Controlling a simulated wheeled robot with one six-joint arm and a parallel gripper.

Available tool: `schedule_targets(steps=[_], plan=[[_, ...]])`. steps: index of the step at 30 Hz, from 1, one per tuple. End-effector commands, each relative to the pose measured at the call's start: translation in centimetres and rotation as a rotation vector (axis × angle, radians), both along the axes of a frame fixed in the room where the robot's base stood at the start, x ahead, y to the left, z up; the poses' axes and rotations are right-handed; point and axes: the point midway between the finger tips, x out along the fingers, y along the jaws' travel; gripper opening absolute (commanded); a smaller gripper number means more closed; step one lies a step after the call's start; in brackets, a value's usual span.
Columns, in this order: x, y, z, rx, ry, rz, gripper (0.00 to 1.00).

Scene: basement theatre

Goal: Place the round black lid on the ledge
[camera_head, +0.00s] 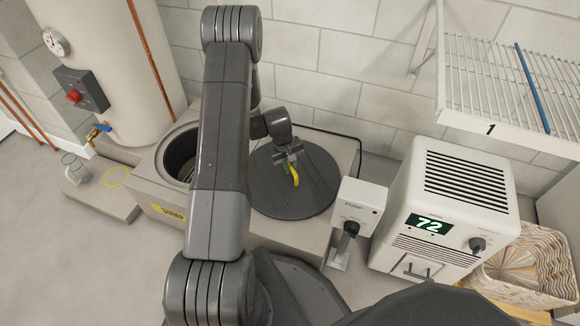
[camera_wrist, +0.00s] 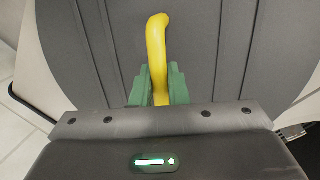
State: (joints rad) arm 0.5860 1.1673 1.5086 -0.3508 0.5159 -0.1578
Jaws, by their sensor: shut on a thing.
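The round black lid (camera_head: 312,190) lies flat or nearly flat over the right part of the grey ledge (camera_head: 338,149), beside the open round sump hole. Whether it touches the ledge I cannot tell. It has a yellow handle (camera_head: 295,175). In the wrist view the dark grooved lid (camera_wrist: 215,50) fills most of the picture, with the yellow handle (camera_wrist: 156,50) standing up from it. My gripper (camera_head: 288,163) is above the lid's middle, its green fingers (camera_wrist: 160,88) shut on the yellow handle. My arm hides part of the ledge and the hole's right edge.
The open sump hole (camera_head: 180,155) is left of the lid. A white pump box (camera_head: 356,212) and a white dehumidifier (camera_head: 445,205) reading 72 stand to the right, near a wicker basket (camera_head: 530,265). A wire shelf (camera_head: 500,80) hangs upper right; a tank (camera_head: 110,70) stands upper left.

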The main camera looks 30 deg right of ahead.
Motion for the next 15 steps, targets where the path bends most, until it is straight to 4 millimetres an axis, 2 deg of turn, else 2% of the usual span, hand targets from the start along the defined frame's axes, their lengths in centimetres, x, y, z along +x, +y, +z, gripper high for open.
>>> schedule_targets(steps=[4, 5, 7, 15], plan=[[0.02, -0.01, -0.42, 0.0, 0.0, 0.0, 0.0], [-0.01, 0.01, -0.31, 0.0, 0.0, 0.0, 0.2], [-0.02, 0.01, -0.28, 0.0, 0.0, 0.0, 0.34], [-0.01, 0.02, -0.25, 0.0, 0.0, 0.0, 0.36]])
